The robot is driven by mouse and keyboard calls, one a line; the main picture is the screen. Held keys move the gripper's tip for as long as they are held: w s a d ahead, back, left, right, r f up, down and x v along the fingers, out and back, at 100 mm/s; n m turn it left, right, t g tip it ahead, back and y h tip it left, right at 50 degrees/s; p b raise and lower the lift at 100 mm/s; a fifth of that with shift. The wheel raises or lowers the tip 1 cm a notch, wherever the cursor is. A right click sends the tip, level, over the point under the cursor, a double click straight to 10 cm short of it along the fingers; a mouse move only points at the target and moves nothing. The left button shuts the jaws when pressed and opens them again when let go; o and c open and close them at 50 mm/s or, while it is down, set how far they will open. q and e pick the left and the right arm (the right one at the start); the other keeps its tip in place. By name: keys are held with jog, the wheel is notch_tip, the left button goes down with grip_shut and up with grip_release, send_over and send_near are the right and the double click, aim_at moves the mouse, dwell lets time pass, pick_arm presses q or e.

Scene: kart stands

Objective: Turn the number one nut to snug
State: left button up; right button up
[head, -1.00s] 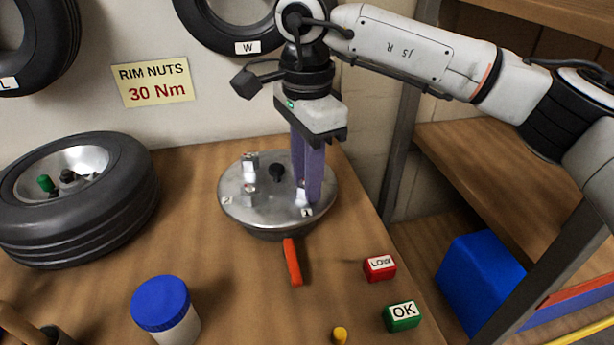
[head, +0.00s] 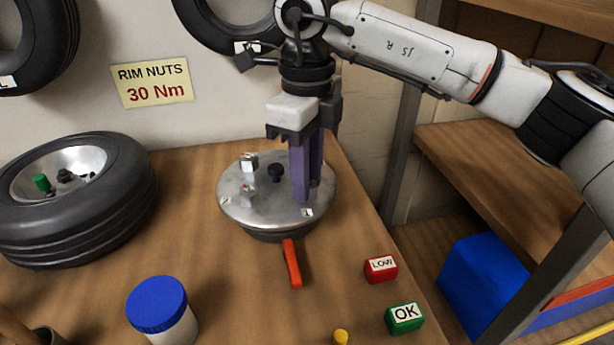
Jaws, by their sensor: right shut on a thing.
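A round metal plate (head: 235,205) stands on the wooden bench in the head view. My left gripper is out of view.
A red-orange bar (head: 292,263) lies in front of the plate. A red LOW block (head: 381,269) and a green OK block (head: 404,318) sit at the front right. A blue-lidded jar (head: 158,305) and a wheel (head: 75,215) are to the left. A sign (head: 152,82) reads RIM NUTS 30 Nm.

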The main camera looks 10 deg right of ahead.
jog(key=m, duration=0.5)
jog(key=shift+m+b, duration=0.3)
jog(key=shift+b, duration=0.05)
jog(key=m, duration=0.4)
jog(key=shift+r+m+b, duration=0.1)
jog(key=shift+m+b, duration=0.2)
jog(key=shift+m, duration=0.4)
jog(key=o, duration=1.1)
jog(key=shift+c, duration=0.2)
notch_tip(320, 180, up, 10)
jog(key=shift+r+p, duration=0.15)
jog(key=shift+p, duration=0.15)
